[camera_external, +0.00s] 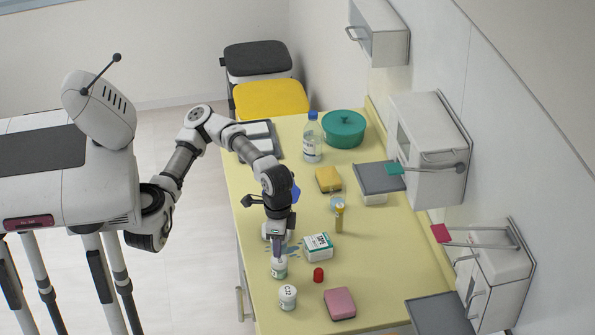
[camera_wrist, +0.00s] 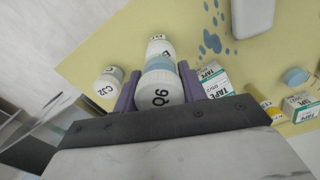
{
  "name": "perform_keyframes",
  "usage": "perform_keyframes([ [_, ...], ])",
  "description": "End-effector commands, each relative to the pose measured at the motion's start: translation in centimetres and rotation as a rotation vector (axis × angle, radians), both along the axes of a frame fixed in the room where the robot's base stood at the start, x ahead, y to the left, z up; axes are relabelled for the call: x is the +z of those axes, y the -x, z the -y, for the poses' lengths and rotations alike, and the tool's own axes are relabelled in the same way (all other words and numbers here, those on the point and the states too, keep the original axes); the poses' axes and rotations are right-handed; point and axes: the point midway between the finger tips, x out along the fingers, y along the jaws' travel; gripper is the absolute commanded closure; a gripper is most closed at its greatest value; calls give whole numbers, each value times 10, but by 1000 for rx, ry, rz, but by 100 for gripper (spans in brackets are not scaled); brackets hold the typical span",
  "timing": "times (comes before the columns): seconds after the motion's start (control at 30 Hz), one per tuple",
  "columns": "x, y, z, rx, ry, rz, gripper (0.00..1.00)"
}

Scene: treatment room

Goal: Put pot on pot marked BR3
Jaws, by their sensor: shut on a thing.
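My gripper (camera_external: 277,252) points down over the front left part of the table. In the wrist view its purple fingers (camera_wrist: 158,90) are shut on a white pot with a pale blue band (camera_wrist: 162,86); its lid marking looks like 9Q or Q6. Another white pot (camera_wrist: 158,46) shows just beyond the held one, its dark marking partly hidden and unreadable. I cannot tell whether the two touch. In the external view a white pot (camera_external: 279,268) shows right under the fingers. A pot marked C32 (camera_external: 288,297) stands apart, nearer the front; it also shows in the wrist view (camera_wrist: 108,84).
A white tape box (camera_external: 318,247) stands close right of my gripper. A red cap (camera_external: 318,274) and a pink sponge (camera_external: 340,303) lie nearby. Blue spots (camera_wrist: 212,40) mark the table beside a pale object (camera_wrist: 252,15). A bottle (camera_external: 312,140) and green pot (camera_external: 343,128) stand farther back.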

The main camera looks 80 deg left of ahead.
Motion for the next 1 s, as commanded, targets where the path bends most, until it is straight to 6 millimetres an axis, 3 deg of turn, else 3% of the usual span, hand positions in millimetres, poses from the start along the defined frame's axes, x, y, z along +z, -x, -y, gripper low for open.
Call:
perform_keyframes([
  [0.2, -27, 1, 0, 0, 0, -2, 81],
  [0.63, -34, 0, 0, 0, 0, -1, 81],
  [0.67, -32, 0, 0, 0, 0, -1, 55],
  [0.8, -32, 0, 0, 0, 0, -1, 37],
  [1.0, -32, 0, 0, 0, 0, -1, 37],
])
